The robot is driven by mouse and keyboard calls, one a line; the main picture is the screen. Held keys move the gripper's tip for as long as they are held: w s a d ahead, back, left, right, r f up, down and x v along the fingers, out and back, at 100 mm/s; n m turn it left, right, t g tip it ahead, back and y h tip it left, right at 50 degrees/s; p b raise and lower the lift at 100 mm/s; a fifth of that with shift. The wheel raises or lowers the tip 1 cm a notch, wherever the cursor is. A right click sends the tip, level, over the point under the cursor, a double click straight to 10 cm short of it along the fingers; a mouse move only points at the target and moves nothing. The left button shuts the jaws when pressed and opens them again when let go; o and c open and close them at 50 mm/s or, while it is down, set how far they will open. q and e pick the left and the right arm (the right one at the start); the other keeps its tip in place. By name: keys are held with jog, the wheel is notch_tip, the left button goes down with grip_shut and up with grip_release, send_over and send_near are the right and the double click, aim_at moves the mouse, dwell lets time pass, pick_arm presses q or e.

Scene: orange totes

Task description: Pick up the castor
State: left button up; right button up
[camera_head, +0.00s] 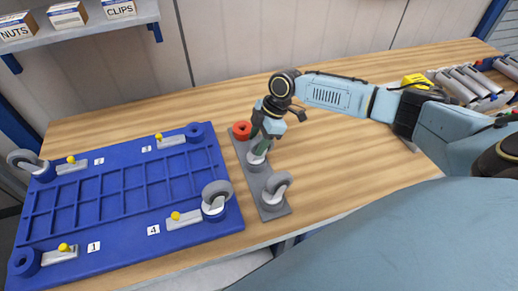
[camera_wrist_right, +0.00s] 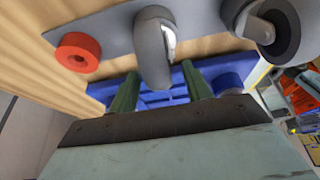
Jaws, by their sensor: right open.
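A grey castor (camera_head: 255,158) stands on a grey plate (camera_head: 270,211) to the right of the blue base, partly hidden by my right gripper (camera_head: 265,146). A second grey castor (camera_head: 277,186) stands on the plate's near end. In the right wrist view, the right gripper (camera_wrist_right: 163,84) is open, with one green finger on each side of the first castor's wheel (camera_wrist_right: 153,48). I cannot tell whether the fingers touch it. The second castor (camera_wrist_right: 268,24) is at the upper right there. My left gripper is not in view.
A red ring (camera_head: 241,130) sits at the plate's far end. The blue base (camera_head: 120,232) carries castors at its far left (camera_head: 26,162) and near right (camera_head: 216,197) corners, plus yellow-knobbed clamps. Grey cylinders (camera_head: 465,82) lie at the far right.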

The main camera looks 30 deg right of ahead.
jog(key=shift+a+f, duration=0.2)
jog(key=shift+f, duration=0.35)
grip_shut()
jog(key=shift+r, duration=0.1)
jog(key=shift+r, duration=0.1)
notch_tip(320, 180, up, 10)
jog(key=shift+f, duration=0.1)
